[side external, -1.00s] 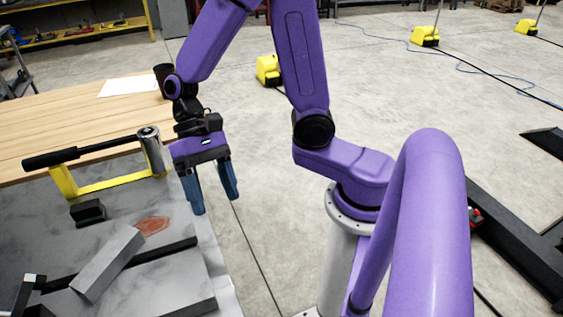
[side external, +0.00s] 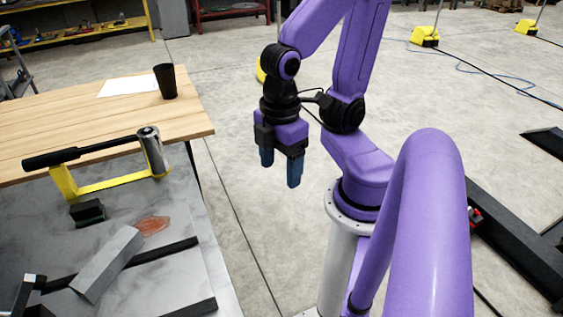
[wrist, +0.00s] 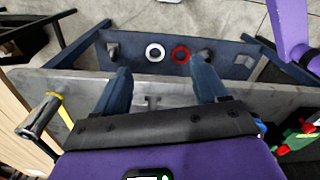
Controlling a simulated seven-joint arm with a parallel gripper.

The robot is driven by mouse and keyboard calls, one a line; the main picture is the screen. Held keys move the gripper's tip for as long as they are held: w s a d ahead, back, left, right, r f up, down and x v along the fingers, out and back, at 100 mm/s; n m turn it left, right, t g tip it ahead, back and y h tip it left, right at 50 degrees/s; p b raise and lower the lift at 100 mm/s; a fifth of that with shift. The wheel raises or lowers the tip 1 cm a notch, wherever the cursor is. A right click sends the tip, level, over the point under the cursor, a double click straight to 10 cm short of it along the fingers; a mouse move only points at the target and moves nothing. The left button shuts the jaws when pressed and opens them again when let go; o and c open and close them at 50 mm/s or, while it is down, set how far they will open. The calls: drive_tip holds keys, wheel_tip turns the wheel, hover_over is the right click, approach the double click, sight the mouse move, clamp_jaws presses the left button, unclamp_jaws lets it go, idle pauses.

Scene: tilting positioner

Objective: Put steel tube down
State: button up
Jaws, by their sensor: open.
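A grey rectangular bar (side external: 107,264) lies slantwise across a black strip on the grey metal table (side external: 185,225) in the side external view. It is the likeliest steel tube, but I cannot see whether it is hollow. My gripper (side external: 281,172) is open and empty, pointing down over the floor to the right of the table, well apart from the bar. In the wrist view its two fingers (wrist: 161,66) stand wide apart with nothing between them. The bar cannot be made out in the wrist view.
A black block (side external: 87,212) sits nearby. A black cup (side external: 166,82) and paper (side external: 130,85) are on the wooden table (side external: 60,115). A lower shelf holds a red ring (wrist: 181,53).

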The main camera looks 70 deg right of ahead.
drive_tip(key=shift+s+r, duration=0.1)
idle(0.5)
drive_tip(key=m+y, duration=1.3)
drive_tip(key=m, duration=1.7)
approach(106, 254)
drive_tip(key=shift+f+x, duration=0.3)
drive_tip(key=shift+x, duration=3.6)
drive_tip(key=shift+r, duration=0.25)
clamp_jaws()
